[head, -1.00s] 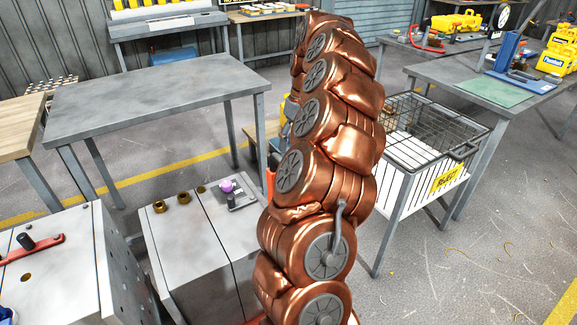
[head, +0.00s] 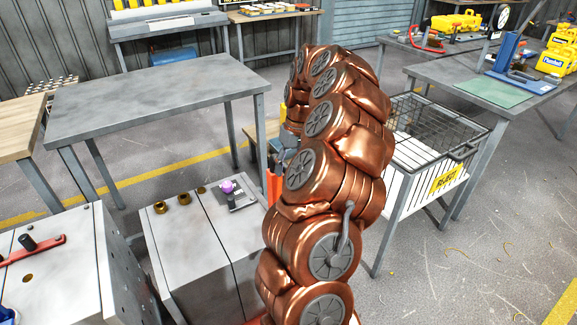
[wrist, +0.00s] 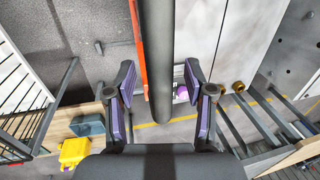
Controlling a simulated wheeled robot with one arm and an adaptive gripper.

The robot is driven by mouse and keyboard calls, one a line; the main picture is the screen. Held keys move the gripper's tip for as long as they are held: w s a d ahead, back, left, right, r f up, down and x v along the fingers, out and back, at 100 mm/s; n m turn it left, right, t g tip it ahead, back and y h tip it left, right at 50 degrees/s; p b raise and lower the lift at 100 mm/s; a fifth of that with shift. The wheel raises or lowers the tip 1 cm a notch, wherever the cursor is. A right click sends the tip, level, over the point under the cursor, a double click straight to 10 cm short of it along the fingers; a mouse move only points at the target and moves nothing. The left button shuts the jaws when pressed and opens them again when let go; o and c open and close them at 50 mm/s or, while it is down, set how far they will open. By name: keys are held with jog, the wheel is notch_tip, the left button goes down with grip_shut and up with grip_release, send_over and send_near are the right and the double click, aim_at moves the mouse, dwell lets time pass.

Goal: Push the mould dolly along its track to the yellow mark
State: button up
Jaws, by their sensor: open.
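The mould shows as a grey two-part block (head: 195,240) in the head view, with a purple knob (head: 227,186) and brass rings on top. I cannot clearly tell the dolly, its track or the yellow mark; my arm covers the area right of the block. In the wrist view the block's pale top (wrist: 200,40) is at right. A dark round bar (wrist: 157,60) runs down between the spread fingers of my gripper (wrist: 160,68), beside an orange-red strip (wrist: 138,40). I cannot tell whether the fingers touch the bar. My gripper is open.
A second grey block (head: 55,260) with a red clamp stands at left. A grey table (head: 150,95) is behind. A wire-sided reject bin (head: 440,160) stands right of my arm, near a bench (head: 500,95). A yellow line (head: 120,183) crosses the floor.

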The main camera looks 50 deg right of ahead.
jog(key=shift+c, duration=0.5)
grip_shut()
